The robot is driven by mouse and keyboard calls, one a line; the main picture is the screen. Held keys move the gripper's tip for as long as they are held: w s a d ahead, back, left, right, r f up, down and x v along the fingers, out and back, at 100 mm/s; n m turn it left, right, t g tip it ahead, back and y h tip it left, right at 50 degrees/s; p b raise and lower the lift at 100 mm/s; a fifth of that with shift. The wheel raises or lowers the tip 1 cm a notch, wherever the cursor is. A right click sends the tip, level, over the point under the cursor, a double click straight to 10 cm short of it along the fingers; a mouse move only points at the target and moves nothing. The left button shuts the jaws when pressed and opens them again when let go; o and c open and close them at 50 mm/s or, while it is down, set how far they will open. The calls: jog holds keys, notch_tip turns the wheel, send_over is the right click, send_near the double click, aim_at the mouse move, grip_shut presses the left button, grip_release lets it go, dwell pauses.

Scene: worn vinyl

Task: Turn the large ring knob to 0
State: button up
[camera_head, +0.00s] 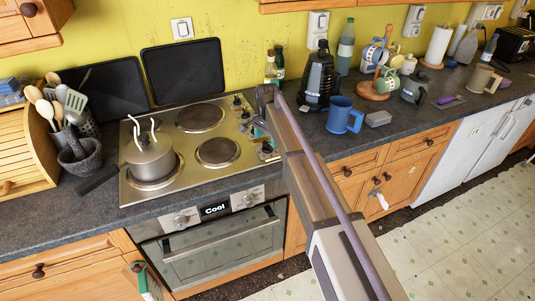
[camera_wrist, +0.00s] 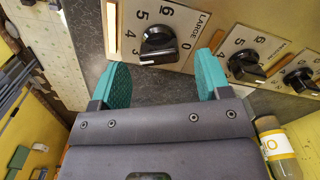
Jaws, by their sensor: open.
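The large ring knob (camera_wrist: 158,40) is black and sits on a metal plate marked LARGE, with numerals 0, 3, 4, 5 and 6 visible around it. Its grip bar lies roughly crosswise in the wrist view; I cannot tell for sure which numeral it points to. My gripper (camera_wrist: 161,78) is open, with one teal fingertip at each side below the knob in the wrist view. The fingers appear apart from the knob. In the head view my gripper (camera_head: 262,108) is over the right edge of the cooktop (camera_head: 185,110), where it hides part of the knob row.
A neighbouring knob (camera_wrist: 247,65) and another knob (camera_wrist: 301,80) sit to the right in the wrist view. A pot (camera_head: 150,158) stands on the front left ring. A blue mug (camera_head: 342,116) and a black kitchen appliance (camera_head: 318,82) stand right of the cooktop.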

aim_at(267, 146)
notch_tip(267, 146, down, 3)
jog(key=shift+r+b, duration=0.1)
jog(key=shift+b, duration=0.5)
jog(key=shift+r, duration=0.15)
jog(key=c, duration=0.9)
